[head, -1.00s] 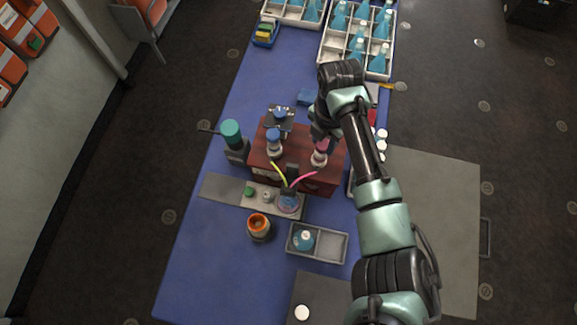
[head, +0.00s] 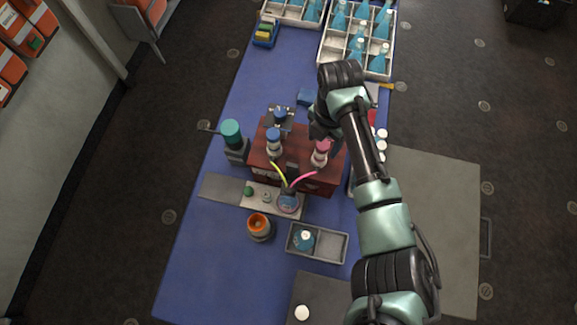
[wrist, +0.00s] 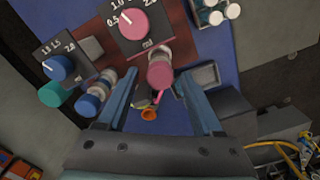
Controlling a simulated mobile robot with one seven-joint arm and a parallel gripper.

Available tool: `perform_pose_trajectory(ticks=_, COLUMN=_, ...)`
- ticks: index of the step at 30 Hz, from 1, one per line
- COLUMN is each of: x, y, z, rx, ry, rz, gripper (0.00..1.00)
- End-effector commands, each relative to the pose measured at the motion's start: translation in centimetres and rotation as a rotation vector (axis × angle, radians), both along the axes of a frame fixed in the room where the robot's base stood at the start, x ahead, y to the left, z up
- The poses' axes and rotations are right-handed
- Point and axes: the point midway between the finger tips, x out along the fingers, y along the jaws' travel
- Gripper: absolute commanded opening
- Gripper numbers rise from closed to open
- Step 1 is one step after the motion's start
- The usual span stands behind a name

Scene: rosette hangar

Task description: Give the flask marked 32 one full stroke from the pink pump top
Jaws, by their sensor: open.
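The pink pump top (head: 322,146) stands on the right side of the dark red pump box (head: 260,157). In the wrist view the pink top (wrist: 160,72) lies between my open fingers, with a gap on both sides. My gripper (head: 319,130) is just above it in the head view, and nothing is held. A pink tube and a yellow tube lead to a flask (head: 288,203) on the light strip before the box. Another flask (head: 304,240) with blue liquid stands in the small grey tray (head: 333,246). I cannot read a number on either flask.
A blue pump top (head: 273,134) stands left of the pink one. A teal-topped device (head: 231,132) is further left. An orange-rimmed jar (head: 259,226) stands in front. Crates of blue flasks (head: 379,62) are at the back. The front left of the blue table is clear.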

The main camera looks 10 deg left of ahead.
Motion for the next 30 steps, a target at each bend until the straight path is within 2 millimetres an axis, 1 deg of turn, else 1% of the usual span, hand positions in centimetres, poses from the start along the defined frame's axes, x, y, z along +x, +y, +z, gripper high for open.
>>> perform_pose_trajectory(ticks=5, x=0.0, y=0.0, z=1.1, rx=0.001, ry=0.0, rz=0.0, gripper=0.68)
perform_pose_trajectory(ticks=25, x=0.0, y=0.0, z=6.5, rx=0.0, ry=0.0, rz=0.0, gripper=0.68)
perform_pose_trajectory(ticks=30, x=0.0, y=0.0, z=7.1, rx=0.0, ry=0.0, rz=0.0, gripper=0.68)
